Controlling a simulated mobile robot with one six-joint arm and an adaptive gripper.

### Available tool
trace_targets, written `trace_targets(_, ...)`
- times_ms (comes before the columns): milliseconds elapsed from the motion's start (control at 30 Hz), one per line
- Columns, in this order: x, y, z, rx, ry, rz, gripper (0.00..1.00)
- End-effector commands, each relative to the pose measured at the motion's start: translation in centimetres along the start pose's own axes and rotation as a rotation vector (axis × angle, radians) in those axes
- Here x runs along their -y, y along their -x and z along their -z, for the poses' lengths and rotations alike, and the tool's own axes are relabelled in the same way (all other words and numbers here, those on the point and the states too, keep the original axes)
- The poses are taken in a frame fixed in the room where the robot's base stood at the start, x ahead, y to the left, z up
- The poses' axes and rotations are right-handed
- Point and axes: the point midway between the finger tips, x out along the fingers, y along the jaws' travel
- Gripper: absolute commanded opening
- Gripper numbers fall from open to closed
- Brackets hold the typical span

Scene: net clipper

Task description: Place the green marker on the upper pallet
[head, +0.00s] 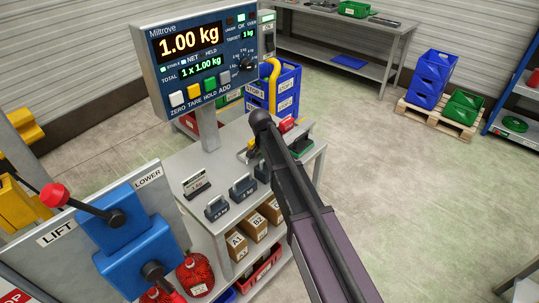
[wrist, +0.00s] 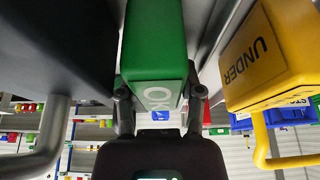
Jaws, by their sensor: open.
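The green marker (wrist: 153,45), a block lettered OK, is between the two fingers of my gripper (wrist: 160,97) in the wrist view. My gripper is open, with a finger on each side of the block; whether either finger touches it I cannot tell. In the head view, part of a green block (head: 302,146) shows at the right of my arm on the scale table, and my arm hides the gripper. A wooden pallet (head: 441,121) stands on the floor at the back right. I cannot make out which pallet is the upper one.
A yellow UNDER block (wrist: 262,55) with a handle is close on the right in the wrist view. A red block (head: 287,124) is behind my arm. The scale display (head: 201,52) rises over the table, with black weights (head: 243,187) in front.

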Motion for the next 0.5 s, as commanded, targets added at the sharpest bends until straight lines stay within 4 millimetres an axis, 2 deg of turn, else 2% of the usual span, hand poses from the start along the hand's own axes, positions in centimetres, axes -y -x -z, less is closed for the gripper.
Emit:
trace_targets(333,0.00,0.02,-0.01,0.000,0.000,0.000,0.49)
trace_targets(367,0.00,0.02,-0.01,0.000,0.000,0.000,0.46)
trace_targets(500,0.00,0.02,-0.02,0.000,0.000,0.000,0.04)
